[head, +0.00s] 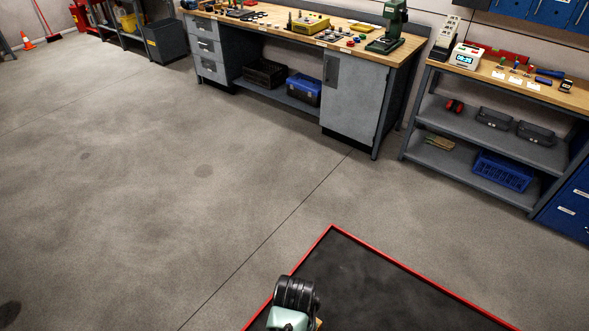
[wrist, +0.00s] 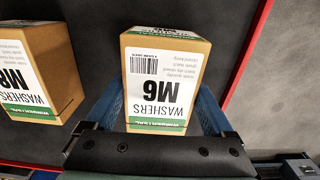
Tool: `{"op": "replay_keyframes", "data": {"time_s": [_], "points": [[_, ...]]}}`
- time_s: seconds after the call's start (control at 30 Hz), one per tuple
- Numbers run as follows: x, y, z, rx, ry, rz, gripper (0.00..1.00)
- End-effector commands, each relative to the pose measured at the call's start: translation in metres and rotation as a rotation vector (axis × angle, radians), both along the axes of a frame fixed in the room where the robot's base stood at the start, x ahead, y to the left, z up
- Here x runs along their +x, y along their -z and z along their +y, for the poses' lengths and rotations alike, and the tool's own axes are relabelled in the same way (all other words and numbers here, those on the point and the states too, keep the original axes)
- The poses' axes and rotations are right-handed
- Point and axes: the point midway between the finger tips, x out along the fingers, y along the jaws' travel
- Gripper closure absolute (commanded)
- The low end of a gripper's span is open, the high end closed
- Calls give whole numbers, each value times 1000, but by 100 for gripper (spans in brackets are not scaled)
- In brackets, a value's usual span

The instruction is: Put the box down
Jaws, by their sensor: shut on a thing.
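A tan cardboard box with a white and green label reading WASHERS M6 (wrist: 163,75) is between the blue fingers of my gripper (wrist: 161,100) in the wrist view. The fingers are shut on its two sides. I cannot tell whether its underside touches the surface below. In the head view my arm's end hides nearly all of this area; only a sliver of tan (head: 319,324) shows beside it.
A second WASHERS box (wrist: 30,65) stands close on the left in the wrist view, with a gap between. A dark, red-edged mat (head: 370,275) lies below, its right part clear. A workbench (head: 355,95) and shelf unit (head: 480,125) stand farther off.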

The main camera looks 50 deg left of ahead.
Motion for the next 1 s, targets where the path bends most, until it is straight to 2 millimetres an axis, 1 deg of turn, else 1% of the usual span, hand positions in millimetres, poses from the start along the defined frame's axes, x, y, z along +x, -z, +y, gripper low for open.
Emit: {"op": "replay_keyframes", "data": {"time_s": [0.17, 0.2, 0.27, 0.5, 0.67, 0.77, 1.0], "points": [[1, 2, 1, 1, 0, -2, 100], [0, 3, 0, 0, 0, 0, 11], [0, 3, 0, 0, 0, 0, 0], [0, 2, 0, 0, 0, 0, 0], [1, -9, 1, 3, 1, -2, 0], [2, -25, 1, 3, 1, -4, 0], [2, -76, 1, 4, 1, -5, 0]]}}
